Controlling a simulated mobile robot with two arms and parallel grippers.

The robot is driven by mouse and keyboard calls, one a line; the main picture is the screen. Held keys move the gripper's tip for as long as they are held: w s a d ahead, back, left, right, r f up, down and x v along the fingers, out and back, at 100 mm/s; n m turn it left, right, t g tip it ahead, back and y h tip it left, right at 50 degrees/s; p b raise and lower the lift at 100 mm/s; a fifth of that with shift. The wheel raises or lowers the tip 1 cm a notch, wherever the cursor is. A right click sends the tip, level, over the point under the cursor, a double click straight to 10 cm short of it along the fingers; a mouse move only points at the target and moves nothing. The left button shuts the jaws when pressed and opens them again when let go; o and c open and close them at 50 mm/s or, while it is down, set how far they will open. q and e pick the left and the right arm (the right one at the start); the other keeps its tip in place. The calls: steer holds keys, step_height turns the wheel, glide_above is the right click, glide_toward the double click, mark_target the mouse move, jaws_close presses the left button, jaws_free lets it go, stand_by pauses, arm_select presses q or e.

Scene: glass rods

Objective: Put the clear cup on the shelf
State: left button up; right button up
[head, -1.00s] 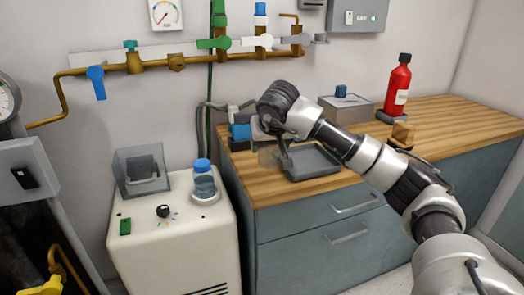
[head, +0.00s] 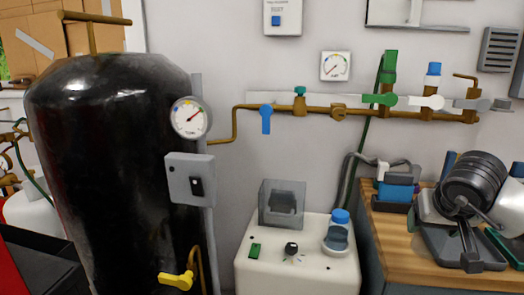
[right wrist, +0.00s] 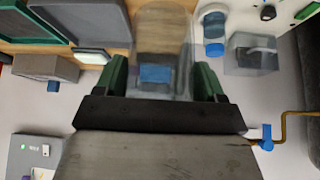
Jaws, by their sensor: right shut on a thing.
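The clear cup (right wrist: 165,30) shows in the right wrist view as a see-through vessel between the two green finger pads of my right gripper (right wrist: 165,78). The gripper is shut on it. A blue thing shows through the cup wall. I cannot pick out a shelf in either view. My left gripper is not in view.
A white cabinet (head: 290,268) carries a blue-capped bottle (head: 338,235) and a grey open box (head: 283,205). A large black tank (head: 105,150) stands at left. Brass piping with valves runs along the wall. A blue item (head: 397,190) sits on the wooden bench (head: 388,236).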

steer(key=a+f+n+y, duration=0.1)
steer(key=a+f+n, duration=0.1)
steer(key=a, duration=0.6)
steer(key=a+f+n+y, duration=0.1)
steer(key=a+f+n, duration=0.15)
steer(key=a, duration=0.55)
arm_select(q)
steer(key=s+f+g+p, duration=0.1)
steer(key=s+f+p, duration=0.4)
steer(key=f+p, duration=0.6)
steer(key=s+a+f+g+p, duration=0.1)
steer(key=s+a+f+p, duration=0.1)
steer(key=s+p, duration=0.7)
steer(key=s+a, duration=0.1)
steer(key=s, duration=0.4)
arm_select(e)
step_height(320, 180, up, 20)
steer(key=shift+a+f+m+t, duration=0.2)
steer(key=shift+m+t, duration=0.1)
steer(key=shift+m, duration=0.15)
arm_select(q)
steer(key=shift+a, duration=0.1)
